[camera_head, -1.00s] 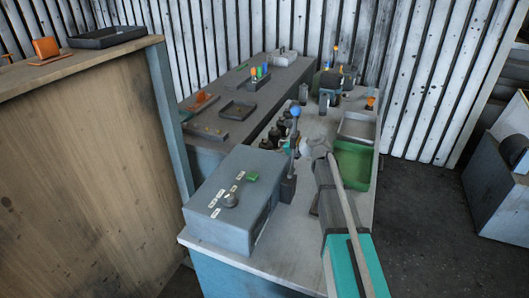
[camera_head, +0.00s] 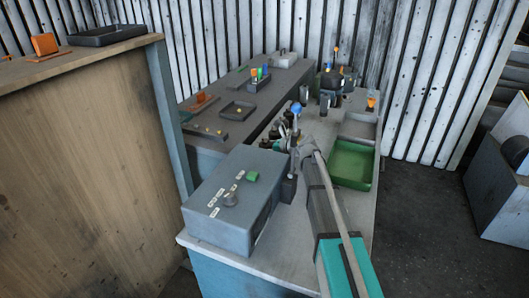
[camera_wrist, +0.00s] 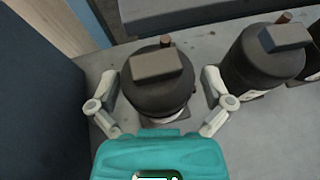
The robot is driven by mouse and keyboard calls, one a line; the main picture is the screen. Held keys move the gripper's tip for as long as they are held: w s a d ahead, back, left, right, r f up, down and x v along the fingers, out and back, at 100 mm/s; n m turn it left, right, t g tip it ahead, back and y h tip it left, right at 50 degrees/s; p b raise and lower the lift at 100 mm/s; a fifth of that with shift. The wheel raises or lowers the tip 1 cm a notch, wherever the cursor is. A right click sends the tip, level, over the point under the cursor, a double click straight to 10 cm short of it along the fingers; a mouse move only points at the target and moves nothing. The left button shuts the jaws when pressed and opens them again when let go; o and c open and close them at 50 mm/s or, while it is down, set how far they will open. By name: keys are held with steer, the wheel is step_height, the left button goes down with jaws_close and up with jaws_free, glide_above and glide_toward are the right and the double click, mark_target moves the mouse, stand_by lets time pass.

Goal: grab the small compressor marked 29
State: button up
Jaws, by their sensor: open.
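A dark, rounded small compressor (camera_wrist: 158,92) with a brown block on top stands upright between the fingers of my gripper (camera_wrist: 160,84) in the wrist view. The fingers are open, one on each side of it, and I cannot tell whether they touch it. A second dark compressor (camera_wrist: 262,62) with a grey block on top stands to the right, and part of a third shows at the right edge. No number 29 is readable on any of them. In the head view the compressors (camera_head: 285,132) stand in a row, partly hidden by my arm.
A grey control box (camera_head: 235,195) with labels and a green button stands at the near left of the bench. A green tray (camera_head: 350,166) and a grey tray (camera_head: 358,128) lie on the right. A post with a blue ball (camera_head: 296,109) rises close to my wrist.

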steer(key=c, duration=1.2)
steer(key=shift+r, duration=0.2)
step_height(320, 180, up, 2)
steer(key=shift+r+p, duration=0.1)
steer(key=shift+p, duration=1.15)
steer(key=shift+s+d+r+p, duration=0.9)
steer(key=shift+d+r+p, duration=0.85)
steer(key=shift+d, duration=0.4)
steer(key=shift+s+d+r+p, duration=0.9)
steer(key=shift+d+r+p, duration=0.85)
steer(key=shift+d, duration=0.4)
steer(key=shift+s+d+r+p, duration=0.9)
steer(key=shift+d+r+p, duration=0.85)
steer(key=shift+d, duration=0.4)
